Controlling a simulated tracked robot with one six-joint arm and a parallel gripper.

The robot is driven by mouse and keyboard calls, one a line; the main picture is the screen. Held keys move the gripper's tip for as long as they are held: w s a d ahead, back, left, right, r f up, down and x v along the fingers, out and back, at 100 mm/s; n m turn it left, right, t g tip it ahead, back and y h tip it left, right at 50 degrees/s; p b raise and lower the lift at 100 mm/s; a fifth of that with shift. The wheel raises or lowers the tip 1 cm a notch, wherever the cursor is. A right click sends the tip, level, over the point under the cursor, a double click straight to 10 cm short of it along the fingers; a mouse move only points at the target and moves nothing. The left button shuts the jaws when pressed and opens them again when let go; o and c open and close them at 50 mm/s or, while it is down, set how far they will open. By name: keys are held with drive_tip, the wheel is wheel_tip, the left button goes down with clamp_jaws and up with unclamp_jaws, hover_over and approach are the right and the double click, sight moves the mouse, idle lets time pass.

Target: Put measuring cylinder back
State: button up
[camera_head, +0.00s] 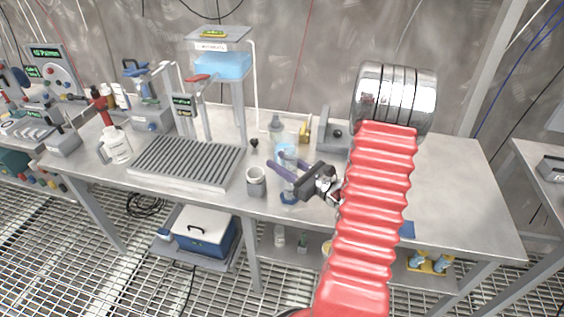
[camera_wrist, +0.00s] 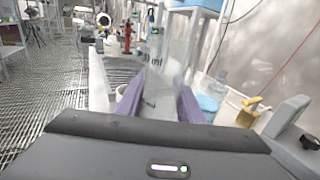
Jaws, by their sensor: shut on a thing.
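The measuring cylinder (camera_head: 288,184) is clear with a blue foot, at the front edge of the steel bench, right of a grey cup. My gripper (camera_head: 281,167) reaches in from the right, its purple fingers shut on the cylinder's body. The cylinder looks upright; I cannot tell whether its foot touches the bench. In the wrist view the clear cylinder wall (camera_wrist: 168,50) with printed marks stands between the fingers of my gripper (camera_wrist: 159,98). Its lower part is hidden there.
A ribbed grey rack (camera_head: 188,162) lies to the left, with a grey cup (camera_head: 256,181) between. A clear flask (camera_head: 276,126), a yellow item (camera_head: 304,131) and a grey angled block (camera_head: 331,130) stand behind. The bench's right side (camera_head: 455,190) is clear.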

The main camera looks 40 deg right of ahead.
drive_tip(key=o, duration=1.1)
drive_tip(key=shift+f, duration=0.1)
drive_tip(key=s+d, duration=0.2)
drive_tip(key=s, duration=1)
drive_tip(key=shift+d, duration=0.1)
idle(0.3)
